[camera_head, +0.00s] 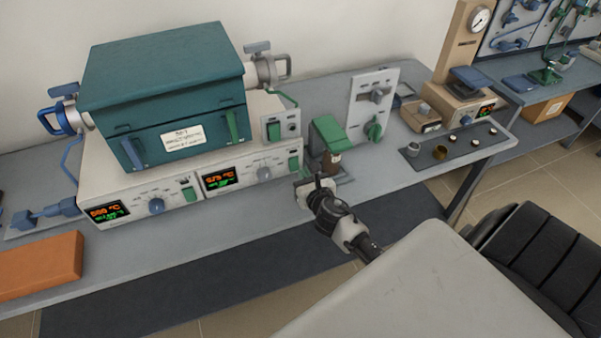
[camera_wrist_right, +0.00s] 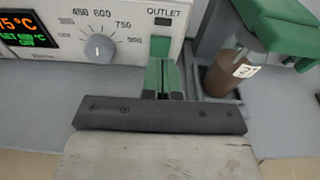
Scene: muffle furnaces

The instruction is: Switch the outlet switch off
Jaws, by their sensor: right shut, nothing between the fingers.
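The outlet switch (camera_wrist_right: 160,47) is a green rocker under the OUTLET label in the right wrist view. In the head view it is the green switch (camera_head: 294,164) at the right end of the control panel's front. Whether it is on or off cannot be told. My right gripper (camera_head: 317,183) is shut and empty, just in front of the panel's right end. In the right wrist view its closed fingers (camera_wrist_right: 162,78) sit just below the switch and overlap its lower part; contact cannot be told. My left gripper is not in view.
A brown bottle (camera_wrist_right: 228,72) under a green-topped stand (camera_head: 328,132) is close right of the switch. A blue dial (camera_head: 156,205), a second green switch (camera_head: 189,193) and a teal furnace (camera_head: 165,85) are to the left. An orange block (camera_head: 40,265) lies at far left.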

